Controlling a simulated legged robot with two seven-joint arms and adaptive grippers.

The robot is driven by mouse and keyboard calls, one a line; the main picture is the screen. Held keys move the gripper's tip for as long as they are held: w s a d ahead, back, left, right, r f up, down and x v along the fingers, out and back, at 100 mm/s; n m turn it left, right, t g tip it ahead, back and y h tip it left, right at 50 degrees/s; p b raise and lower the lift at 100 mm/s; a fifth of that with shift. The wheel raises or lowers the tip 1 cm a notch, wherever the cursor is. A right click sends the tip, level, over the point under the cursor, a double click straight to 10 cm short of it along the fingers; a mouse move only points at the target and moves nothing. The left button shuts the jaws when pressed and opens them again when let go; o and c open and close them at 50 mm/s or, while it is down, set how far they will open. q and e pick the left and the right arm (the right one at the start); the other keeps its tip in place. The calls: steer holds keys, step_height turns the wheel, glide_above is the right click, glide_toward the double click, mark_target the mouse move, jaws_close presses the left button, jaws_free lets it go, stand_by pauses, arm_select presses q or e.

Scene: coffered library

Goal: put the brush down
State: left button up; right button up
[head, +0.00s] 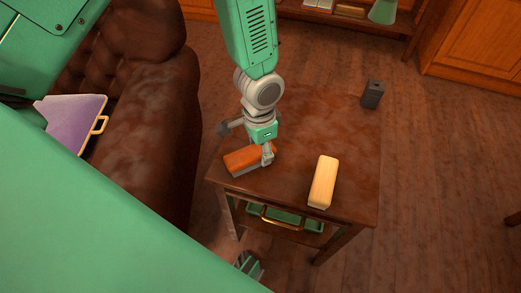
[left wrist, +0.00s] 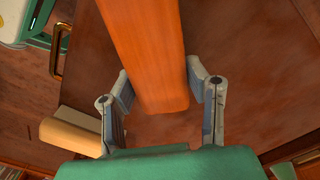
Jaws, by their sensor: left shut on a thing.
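The brush, an orange-brown wooden block with a grey underside (head: 247,159), is at the left part of the small brown table (head: 300,112). My left gripper (head: 258,147) comes down from above and is shut on it. In the left wrist view the brush (left wrist: 147,50) lies between the two fingers of my left gripper (left wrist: 158,88). The brush is low over the tabletop; I cannot tell whether it touches. A grey and green part low in the head view, perhaps my right gripper (head: 248,264), is mostly hidden.
A pale wooden block (head: 324,180) lies on the table's front right and also shows in the left wrist view (left wrist: 75,131). A dark small box (head: 372,94) stands at the back right corner. A brown leather sofa (head: 150,110) is on the left. The tabletop's middle is clear.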

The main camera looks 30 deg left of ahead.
arm_select(q)
steer(key=shift+d, duration=0.5)
steer(key=o, duration=1.4)
steer(key=shift+d, duration=0.2)
steer(key=shift+a, duration=0.45)
steer(key=shift+a+r, duration=0.1)
steer(key=shift+r, duration=0.3)
step_height(320, 180, up, 11)
steer(key=p, duration=0.4)
steer(key=shift+r, duration=0.2)
arm_select(e)
steer(key=r, duration=0.4)
steer(key=shift+d+r, duration=0.1)
steer(key=shift+d, duration=0.2)
arm_select(q)
steer(key=shift+d, duration=0.2)
arm_select(e)
steer(key=shift+d, duration=0.15)
